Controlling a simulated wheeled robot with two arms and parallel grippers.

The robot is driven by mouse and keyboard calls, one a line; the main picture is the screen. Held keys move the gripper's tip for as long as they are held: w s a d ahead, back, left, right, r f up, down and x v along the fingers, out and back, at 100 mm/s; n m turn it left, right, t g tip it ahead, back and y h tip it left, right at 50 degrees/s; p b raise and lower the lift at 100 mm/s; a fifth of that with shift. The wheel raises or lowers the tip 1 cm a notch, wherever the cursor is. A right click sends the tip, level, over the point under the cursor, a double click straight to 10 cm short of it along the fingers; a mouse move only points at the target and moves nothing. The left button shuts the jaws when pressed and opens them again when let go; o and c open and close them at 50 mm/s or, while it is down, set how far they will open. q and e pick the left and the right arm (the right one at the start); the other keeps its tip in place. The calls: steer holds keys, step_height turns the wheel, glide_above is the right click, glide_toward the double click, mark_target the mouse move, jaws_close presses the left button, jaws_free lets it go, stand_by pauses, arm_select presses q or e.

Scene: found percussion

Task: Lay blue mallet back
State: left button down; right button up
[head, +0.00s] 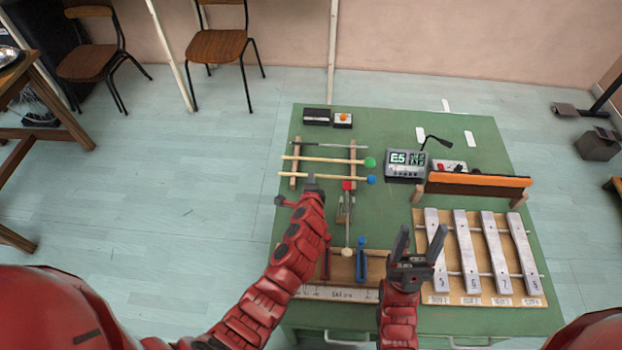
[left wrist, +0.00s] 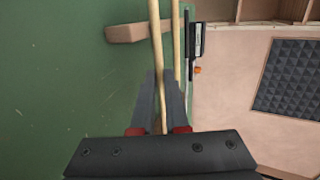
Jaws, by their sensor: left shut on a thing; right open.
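The blue mallet, with its blue head (head: 371,180) at the right end, lies across the two wooden rack bars (head: 293,168) in the head view. My left gripper (head: 312,180) is shut on its pale handle, between the bars. In the left wrist view the handle (left wrist: 156,45) runs between the fingers (left wrist: 160,100), past a rack bar (left wrist: 138,29). I cannot tell whether it touches the bars. The green mallet (head: 371,162) lies parallel, just behind it. My right gripper (head: 422,232) is open and empty beside the metal bars.
A thin dark-tipped rod (head: 318,144) lies at the rack's far end. A cream-headed stick (head: 347,252) is in front of the rack. A display box (head: 405,164), an orange-topped beam (head: 480,181) and metal chime bars (head: 467,250) fill the right side.

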arm_select(q)
steer(key=c, duration=0.8)
jaws_free()
steer(key=shift+c, duration=0.2)
steer(key=shift+s, duration=0.15)
steer(key=b+v, duration=0.4)
steer(key=v, duration=1.3)
